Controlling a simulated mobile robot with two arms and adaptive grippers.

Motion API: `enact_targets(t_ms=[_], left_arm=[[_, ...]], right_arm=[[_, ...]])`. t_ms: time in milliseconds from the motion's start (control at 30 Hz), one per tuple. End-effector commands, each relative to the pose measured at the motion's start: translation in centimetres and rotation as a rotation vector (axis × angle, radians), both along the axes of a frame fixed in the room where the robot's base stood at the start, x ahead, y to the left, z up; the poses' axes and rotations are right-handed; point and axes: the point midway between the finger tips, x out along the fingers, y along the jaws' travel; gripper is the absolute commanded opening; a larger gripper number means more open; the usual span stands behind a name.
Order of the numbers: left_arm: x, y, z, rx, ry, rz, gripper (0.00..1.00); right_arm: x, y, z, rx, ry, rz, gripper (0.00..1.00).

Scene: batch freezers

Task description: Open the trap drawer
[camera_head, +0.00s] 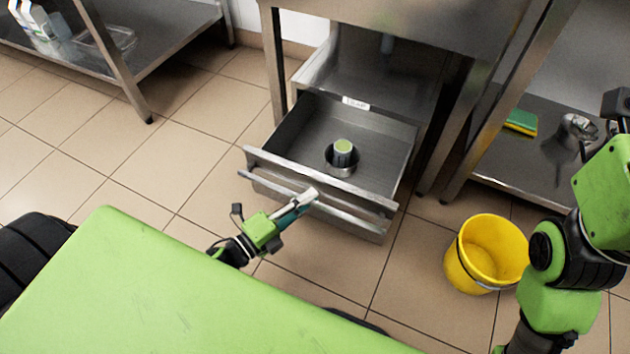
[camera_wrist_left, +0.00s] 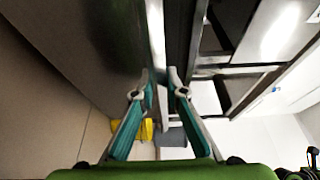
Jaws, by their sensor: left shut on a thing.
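The trap drawer (camera_head: 388,150) is a steel drawer under the steel table, and in the head view it stands pulled out with its inside showing. A round metal cup with a green-topped piece (camera_head: 343,152) sits in it. A long bar handle (camera_head: 350,218) runs along its front. My left gripper (camera_head: 308,196) is at the handle, near its middle. In the left wrist view its two teal fingers (camera_wrist_left: 160,92) close around the bar (camera_wrist_left: 156,45). My right arm shows at the right edge of the head view, but its fingers are out of view.
A yellow bucket (camera_head: 462,272) stands on the tiled floor right of the drawer. A steel shelf at the right (camera_head: 500,172) holds a green and yellow sponge (camera_head: 522,122). Another steel shelf (camera_head: 160,38) stands at the upper left. Floor left of the drawer is clear.

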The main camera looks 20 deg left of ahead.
Motion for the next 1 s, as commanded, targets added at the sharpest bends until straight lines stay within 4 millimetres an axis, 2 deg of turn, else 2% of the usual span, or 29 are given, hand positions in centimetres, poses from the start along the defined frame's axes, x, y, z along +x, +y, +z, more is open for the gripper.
enact_targets(t_ms=[200, 567, 600, 667, 1000], left_arm=[[-1.31, 0.0, 0.04, -0.001, 0.0, 0.0, 0.0], [-1.45, 0.01, -0.03, -0.001, 0.0, 0.0, 0.0], [-1.44, 0.0, -0.03, -0.001, 0.0, -0.001, 0.15], [-1.44, 0.0, -0.03, -0.001, 0.0, -0.001, 0.31], [-1.48, 0.07, -0.03, 0.0, 0.0, 0.0, 0.31]], right_arm=[[0.18, -0.04, -0.15, 0.001, 0.011, 0.001, 0.4], [0.17, -0.03, -0.2, 0.002, 0.011, 0.001, 0.4], [0.17, -0.03, -0.2, 0.002, 0.011, 0.001, 0.4], [0.17, -0.03, -0.2, 0.002, 0.011, 0.001, 0.4], [0.29, -0.03, -0.24, -0.001, 0.016, 0.0, 0.4]])
